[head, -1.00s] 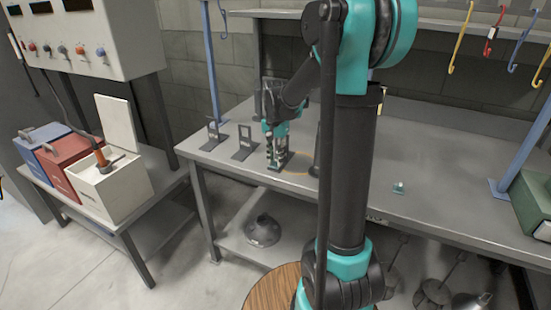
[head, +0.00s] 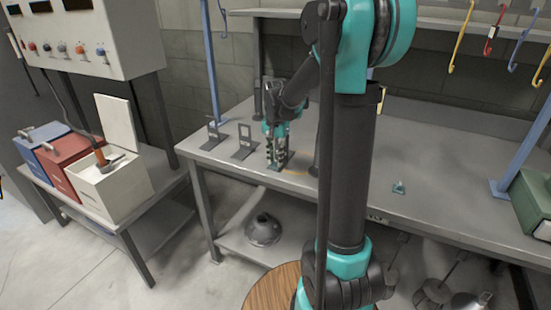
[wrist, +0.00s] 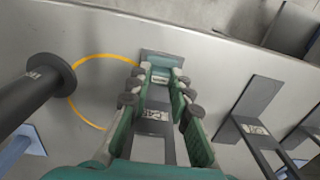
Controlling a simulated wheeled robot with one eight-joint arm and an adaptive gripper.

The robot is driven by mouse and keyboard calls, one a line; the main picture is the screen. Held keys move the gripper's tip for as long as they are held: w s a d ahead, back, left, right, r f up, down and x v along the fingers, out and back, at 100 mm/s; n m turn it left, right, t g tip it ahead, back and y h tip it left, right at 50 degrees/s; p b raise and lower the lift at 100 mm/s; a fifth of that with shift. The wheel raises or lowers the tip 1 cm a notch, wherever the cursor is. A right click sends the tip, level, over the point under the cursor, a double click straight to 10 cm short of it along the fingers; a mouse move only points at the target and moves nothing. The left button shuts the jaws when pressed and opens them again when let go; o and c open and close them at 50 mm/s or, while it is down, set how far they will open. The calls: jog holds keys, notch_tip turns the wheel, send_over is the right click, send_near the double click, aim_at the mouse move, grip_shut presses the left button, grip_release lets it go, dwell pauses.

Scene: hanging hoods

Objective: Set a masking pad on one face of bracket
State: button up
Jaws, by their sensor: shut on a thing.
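Several grey metal brackets with upright frames stand on flat base plates at the left end of the bench. Two are free: the left bracket (head: 214,133) and the middle bracket (head: 244,143). My gripper (head: 277,162) points down over a third bracket, whose base plate (wrist: 172,57) shows in the wrist view. In that view, my gripper (wrist: 160,80) is closed on a small pale teal piece, seemingly a masking pad (wrist: 160,74), between its fingertips. The fingers hide most of this bracket's upright, so I cannot tell whether the pad touches its face. Another small teal piece (head: 399,187) lies on the bench.
A yellow ring (wrist: 88,66) is marked on the bench (head: 350,175), beside a dark post (wrist: 35,92). A green box (head: 533,205) stands at the right end, and coloured hooks (head: 490,40) hang above.

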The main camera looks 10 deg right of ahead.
jog(key=o, duration=1)
jog(key=shift+r, duration=0.1)
notch_tip(320, 180, up, 12)
jog(key=f, duration=0.1)
jog(key=s+d+f+n+t, duration=0.2)
jog(key=s+f+n, duration=0.1)
jog(key=s+f, duration=0.6)
jog(key=s+d+f+n+t, duration=0.2)
jog(key=s+f+n, duration=0.2)
jog(key=s+f, duration=0.4)
jog(key=s, duration=0.5)
jog(key=shift+f, duration=0.4)
